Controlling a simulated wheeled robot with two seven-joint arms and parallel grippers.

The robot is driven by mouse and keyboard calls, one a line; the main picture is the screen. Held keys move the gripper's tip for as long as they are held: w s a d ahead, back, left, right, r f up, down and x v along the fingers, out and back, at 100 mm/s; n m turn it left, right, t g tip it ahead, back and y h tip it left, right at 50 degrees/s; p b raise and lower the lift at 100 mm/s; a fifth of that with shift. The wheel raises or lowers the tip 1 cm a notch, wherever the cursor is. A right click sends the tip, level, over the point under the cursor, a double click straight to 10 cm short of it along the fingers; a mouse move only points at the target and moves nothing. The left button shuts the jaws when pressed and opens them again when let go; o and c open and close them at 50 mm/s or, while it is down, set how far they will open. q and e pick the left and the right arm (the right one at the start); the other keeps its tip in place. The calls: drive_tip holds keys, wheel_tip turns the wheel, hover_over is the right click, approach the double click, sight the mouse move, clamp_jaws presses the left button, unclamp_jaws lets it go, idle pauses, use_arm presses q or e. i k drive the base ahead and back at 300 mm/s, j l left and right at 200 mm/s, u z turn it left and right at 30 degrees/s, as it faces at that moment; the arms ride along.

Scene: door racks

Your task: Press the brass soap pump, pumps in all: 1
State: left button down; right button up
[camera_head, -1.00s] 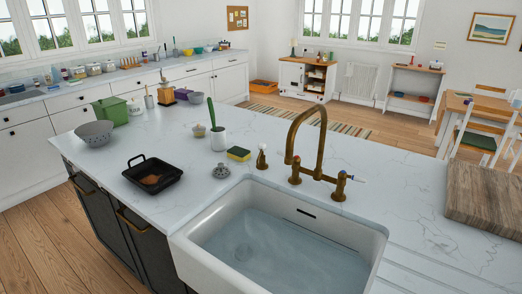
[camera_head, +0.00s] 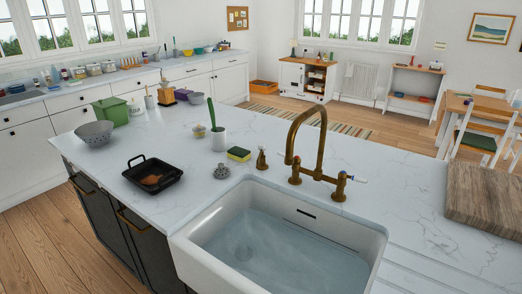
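The brass soap pump (camera_head: 262,158) stands upright on the white marble worktop, behind the sink's back left corner and left of the tall brass tap (camera_head: 318,150). It is small in the head view, and its spout detail is hard to make out. Nothing touches it. Neither of my grippers is in view.
A white sink (camera_head: 285,240) holding water fills the front middle. A wooden board (camera_head: 485,195) lies right.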

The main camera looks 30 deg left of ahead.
sight(262, 146)
drive_tip(key=j+z, duration=0.4)
drive_tip(key=j, duration=1.2)
drive_tip(key=k, duration=0.05)
